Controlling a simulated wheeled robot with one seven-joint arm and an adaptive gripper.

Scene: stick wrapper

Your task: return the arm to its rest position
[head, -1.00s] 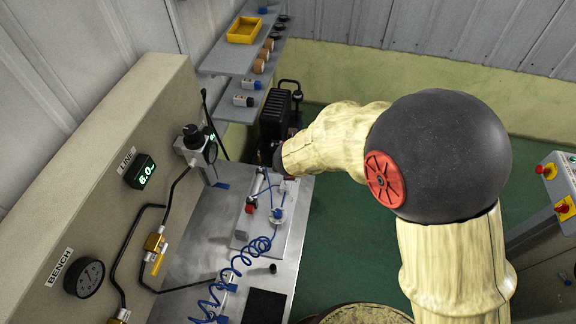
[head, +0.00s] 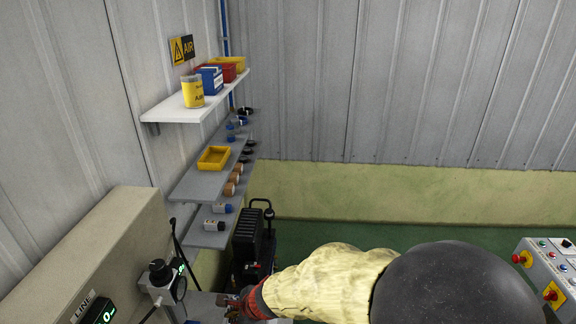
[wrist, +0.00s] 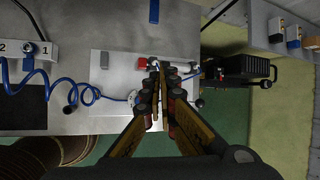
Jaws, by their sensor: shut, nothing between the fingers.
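My arm, in a cream sleeve with a dark round joint, crosses the lower right of the head view. My gripper (head: 236,306) shows at the bottom of that view, over the end of the metal bench. In the wrist view my gripper (wrist: 161,77) has its two fingers together with nothing between them. Its tips are over the white plate (wrist: 112,88) on the bench (wrist: 75,125). A blue coiled hose (wrist: 38,72) lies to the left of the fingers. I cannot tell how far the tips are above the plate.
A black compressor (head: 248,243) stands on the green floor beyond the bench. Wall shelves (head: 195,182) hold bins and small parts at the left. A control panel (head: 548,272) with red buttons is at the far right. Open floor (head: 340,233) shows along the back wall.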

